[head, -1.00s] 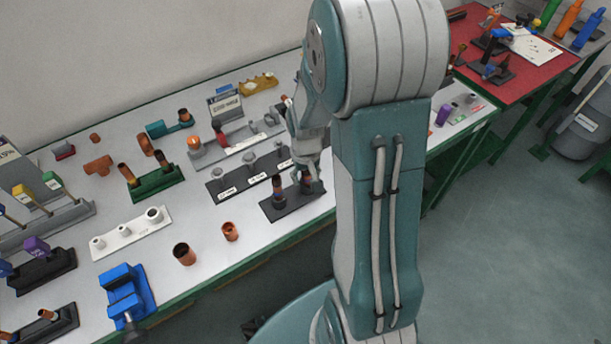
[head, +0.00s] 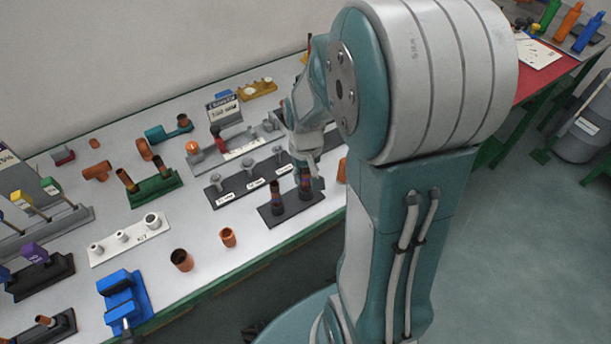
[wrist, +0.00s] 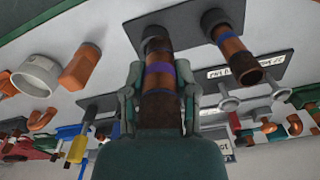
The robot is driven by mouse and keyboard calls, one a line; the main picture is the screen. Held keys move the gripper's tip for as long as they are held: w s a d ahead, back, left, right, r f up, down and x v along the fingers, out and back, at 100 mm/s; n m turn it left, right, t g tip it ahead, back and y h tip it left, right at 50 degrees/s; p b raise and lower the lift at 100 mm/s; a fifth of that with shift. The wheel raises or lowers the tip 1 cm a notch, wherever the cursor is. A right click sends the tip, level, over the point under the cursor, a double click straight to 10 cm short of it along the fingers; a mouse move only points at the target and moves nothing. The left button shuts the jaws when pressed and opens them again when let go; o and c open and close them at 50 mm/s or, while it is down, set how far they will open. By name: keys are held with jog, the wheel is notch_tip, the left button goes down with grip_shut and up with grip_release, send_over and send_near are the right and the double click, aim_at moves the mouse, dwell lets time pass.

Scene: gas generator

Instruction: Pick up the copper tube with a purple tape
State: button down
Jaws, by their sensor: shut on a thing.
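The copper tube with purple tape (wrist: 159,70) stands in a dark holder in the wrist view, with my gripper (wrist: 161,100) closed around its end. A second copper tube with blue tape (wrist: 232,50) stands beside it on the same dark plate (wrist: 185,40). In the head view my gripper (head: 306,170) is at the right-hand tube on the dark plate (head: 291,210), and the other tube (head: 277,195) stands free to its left. The purple tape is hard to make out in the head view. The gripped tube still appears to be in its holder.
A grey plate with several posts (head: 250,180) lies behind the holder. A green block with copper tubes (head: 155,187), a white fitting rack (head: 130,238) and a blue vise (head: 125,298) stand to the left. Two loose copper pieces (head: 181,260) lie near the front edge.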

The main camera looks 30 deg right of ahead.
jog(key=s+a+r, duration=0.6)
jog(key=s+r, duration=0.1)
jog(key=s, duration=0.3)
jog(key=shift+a+r, duration=0.2)
jog(key=shift+a, duration=0.15)
